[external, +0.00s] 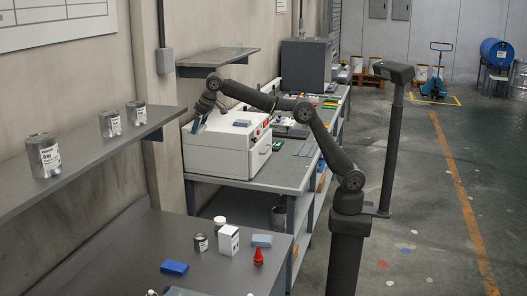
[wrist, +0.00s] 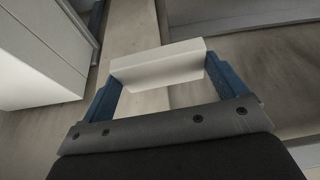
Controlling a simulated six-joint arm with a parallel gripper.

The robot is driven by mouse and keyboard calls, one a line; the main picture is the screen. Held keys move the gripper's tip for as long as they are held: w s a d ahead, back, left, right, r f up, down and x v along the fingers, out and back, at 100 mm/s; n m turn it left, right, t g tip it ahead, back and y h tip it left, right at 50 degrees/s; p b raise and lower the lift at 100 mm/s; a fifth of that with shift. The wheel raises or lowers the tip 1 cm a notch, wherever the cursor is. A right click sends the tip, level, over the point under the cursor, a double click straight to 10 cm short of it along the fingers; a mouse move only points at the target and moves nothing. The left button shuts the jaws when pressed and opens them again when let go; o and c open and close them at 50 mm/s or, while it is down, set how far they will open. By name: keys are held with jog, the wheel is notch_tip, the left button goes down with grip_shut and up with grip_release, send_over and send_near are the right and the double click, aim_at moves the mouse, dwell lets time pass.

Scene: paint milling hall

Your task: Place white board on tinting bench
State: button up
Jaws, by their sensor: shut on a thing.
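My gripper (wrist: 163,78) is shut on a white board (wrist: 158,66), a pale flat-faced block held between its two blue fingers in the wrist view. In the external view my gripper (external: 197,122) is at the left end of the white machine, close to the wall, and the board cannot be made out there. Two grey benches show: the far bench (external: 290,172) carries the white machine, and the near bench (external: 140,248) is at the lower left. I cannot tell which is the tinting bench.
The white machine (external: 222,155) stands beside my gripper. A wall shelf (external: 218,62) is above the far bench. A shelf with grey tins (external: 82,165) is above the near bench. A blue block (external: 174,267), white box (external: 228,243) and red cone-shaped item (external: 258,257) stand on the near bench.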

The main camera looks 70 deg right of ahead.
jog(key=s+a+n+y, duration=0.1)
jog(key=s+a, duration=0.3)
jog(key=a, duration=0.3)
jog(key=s+a+n, duration=0.2)
jog(key=s+a, duration=0.1)
jog(key=a, duration=0.4)
jog(key=s+a+n+y, duration=0.1)
jog(key=s+a, duration=0.3)
jog(key=a, duration=0.3)
jog(key=n+g, duration=0.1)
jog(key=n, duration=0.3)
send_over(225, 273)
jog(key=s, duration=0.1)
jog(key=f, duration=0.2)
jog(key=shift+y, duration=0.4)
jog(key=f, duration=2.6)
jog(key=d+f, duration=0.1)
jog(key=f, duration=1.3)
jog(key=shift+s, duration=0.1)
jog(key=shift+f, duration=0.1)
jog(key=o, duration=0.6)
jog(key=shift+f, duration=0.1)
jog(key=shift+o, duration=0.6)
jog(key=shift+r, duration=0.25)
jog(key=v, duration=1.2)
